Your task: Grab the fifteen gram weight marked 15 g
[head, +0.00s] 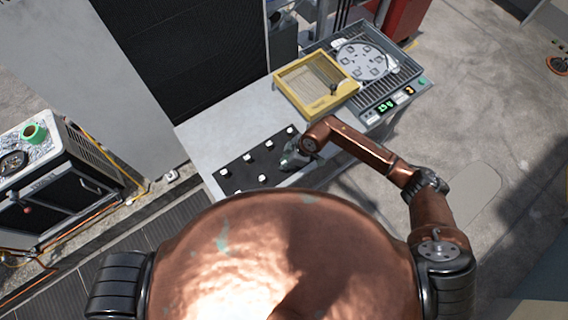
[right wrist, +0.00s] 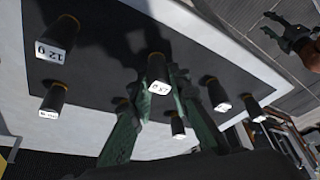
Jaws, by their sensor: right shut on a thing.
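Several small dark cylindrical weights with white labelled ends stand on a black mat (head: 240,184) on the pale bench. My right gripper (head: 290,158) is at the mat's right side in the head view. In the right wrist view its two green fingers (right wrist: 158,88) are shut on a dark weight (right wrist: 157,74) with a yellowish band. Its label is small and turned, so I cannot read it surely. Another weight (right wrist: 55,45) at the left has a label that looks like 12 g. My left gripper (right wrist: 287,32) shows at the top right of the right wrist view, its fingers apart and empty.
Other weights (right wrist: 217,97) stand close to my right fingers. A yellow-framed tray (head: 292,99) lies on the bench further back. Beyond it is a grey slatted unit (head: 370,98) with a round plate and lit displays. A cart (head: 60,190) stands at the left.

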